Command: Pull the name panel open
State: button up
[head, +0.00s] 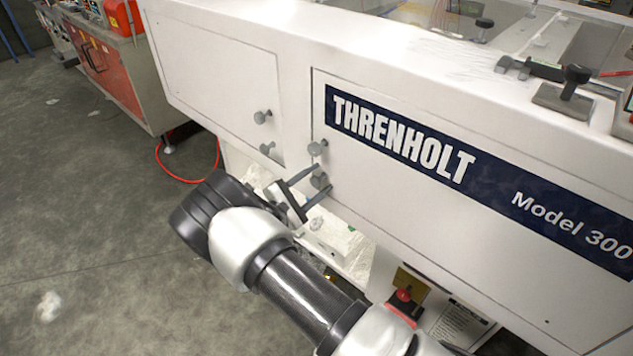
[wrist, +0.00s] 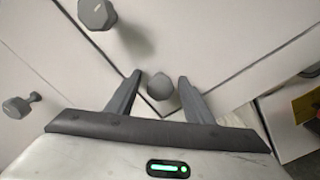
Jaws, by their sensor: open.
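The name panel (head: 400,190) is a white, seemingly flush door on the machine's front, with a dark blue THRENHOLT Model 300 label. It bears an upper grey knob (head: 317,147) and a lower grey knob (head: 320,181) near its left edge. My gripper (head: 322,177) is open at the lower knob, its fingers above and below it. In the wrist view the lower knob (wrist: 161,88) shows between the two fingers, with small gaps on both sides. The upper knob (wrist: 97,13) lies off to the upper left there.
A plain white panel (head: 225,75) to the left has two knobs of its own (head: 262,116). Below sit a pale ledge (head: 350,250) and a red button (head: 403,295). Black clamps (head: 570,90) stand on top. Open grey floor (head: 90,250) lies left.

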jog(key=shift+c, duration=0.4)
grip_shut()
